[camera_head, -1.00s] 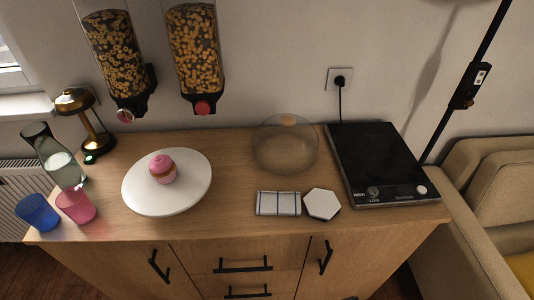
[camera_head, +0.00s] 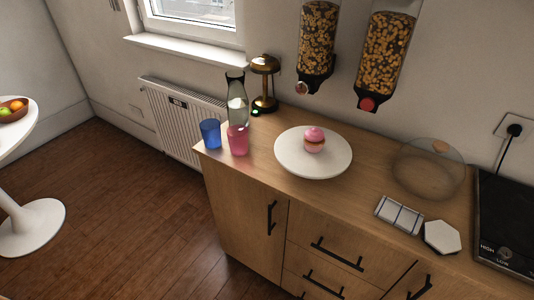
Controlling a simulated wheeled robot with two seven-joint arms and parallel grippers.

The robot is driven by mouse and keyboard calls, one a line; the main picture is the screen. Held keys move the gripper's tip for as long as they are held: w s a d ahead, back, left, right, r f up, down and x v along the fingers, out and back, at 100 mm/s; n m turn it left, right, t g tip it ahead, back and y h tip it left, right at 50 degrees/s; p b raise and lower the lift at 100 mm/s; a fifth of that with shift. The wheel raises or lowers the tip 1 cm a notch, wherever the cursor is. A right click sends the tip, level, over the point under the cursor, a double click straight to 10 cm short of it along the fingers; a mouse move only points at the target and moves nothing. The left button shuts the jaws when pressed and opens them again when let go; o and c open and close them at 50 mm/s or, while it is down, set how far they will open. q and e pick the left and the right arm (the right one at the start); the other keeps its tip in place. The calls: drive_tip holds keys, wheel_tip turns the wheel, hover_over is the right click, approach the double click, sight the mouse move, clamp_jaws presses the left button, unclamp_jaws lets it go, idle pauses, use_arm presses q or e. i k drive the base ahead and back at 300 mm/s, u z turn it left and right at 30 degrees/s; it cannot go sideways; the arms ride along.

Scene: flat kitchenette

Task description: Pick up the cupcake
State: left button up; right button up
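The cupcake (camera_head: 314,140) has pink frosting and a pink wrapper. It stands upright on a round white plate (camera_head: 296,166) on the wooden counter, a little right of the middle of the head view. Neither of my grippers shows in this view.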

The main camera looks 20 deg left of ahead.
sight(315, 139)
drive_tip(key=u, duration=0.7)
drive_tip(key=k, duration=0.95)
drive_tip(key=u, duration=0.85)
drive_tip(key=i, duration=1.25)
drive_tip(key=z, duration=1.4)
drive_tip(key=i, duration=0.7)
drive_tip(key=z, duration=0.7)
